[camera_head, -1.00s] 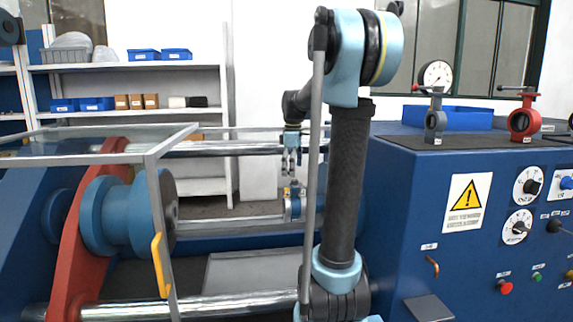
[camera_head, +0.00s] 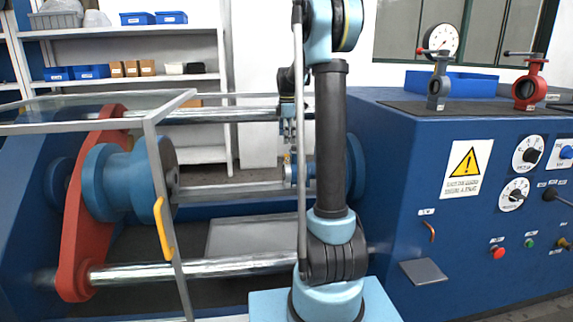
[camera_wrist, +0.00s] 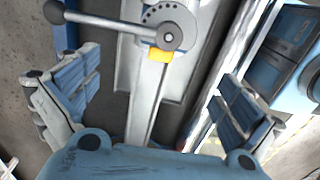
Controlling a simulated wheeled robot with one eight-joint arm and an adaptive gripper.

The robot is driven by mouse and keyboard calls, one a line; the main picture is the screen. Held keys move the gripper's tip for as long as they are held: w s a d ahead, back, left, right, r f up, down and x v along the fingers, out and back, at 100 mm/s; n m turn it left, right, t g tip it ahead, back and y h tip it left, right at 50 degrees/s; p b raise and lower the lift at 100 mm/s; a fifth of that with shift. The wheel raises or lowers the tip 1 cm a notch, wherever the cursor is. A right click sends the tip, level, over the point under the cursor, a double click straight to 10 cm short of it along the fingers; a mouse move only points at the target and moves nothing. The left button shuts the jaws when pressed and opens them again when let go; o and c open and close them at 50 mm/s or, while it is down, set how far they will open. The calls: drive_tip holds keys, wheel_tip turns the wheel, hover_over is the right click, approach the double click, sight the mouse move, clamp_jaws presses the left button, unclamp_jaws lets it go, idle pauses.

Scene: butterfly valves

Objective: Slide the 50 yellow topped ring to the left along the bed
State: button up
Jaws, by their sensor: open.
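The yellow-topped ring is a grey butterfly valve (camera_head: 290,174) that stands upright on the bed, partly beside my arm in the head view. In the wrist view its yellow patch (camera_wrist: 158,55) shows below a round holed plate and a lever (camera_wrist: 110,24) with a dark knob that points left. Any 50 marking is not readable. My gripper (camera_wrist: 155,100) is open and empty, its blue-padded fingers spread left and right, with the valve's top ahead between them. In the head view my gripper (camera_head: 288,135) hangs just above the valve. Contact cannot be told.
A red arm (camera_head: 92,200) and blue round flange (camera_head: 122,183) stand at the bed's left end. A framed clear guard (camera_head: 165,205) with a yellow handle is in front. Shiny bars (camera_head: 200,268) run along the bed. The blue control cabinet (camera_head: 400,180) stands right.

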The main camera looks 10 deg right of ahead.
sight(285, 165)
wheel_tip(285, 165, down, 13)
drive_tip(key=shift+r, duration=0.1)
idle(0.4)
drive_tip(key=c, duration=1.6)
drive_tip(key=shift+o, duration=0.2)
drive_tip(key=shift+a, duration=0.35)
drive_tip(key=shift+s+a, duration=0.1)
drive_tip(key=shift+a, duration=1)
drive_tip(key=shift+a, duration=0.35)
drive_tip(key=shift+a, duration=0.35)
drive_tip(key=shift+a, duration=0.8)
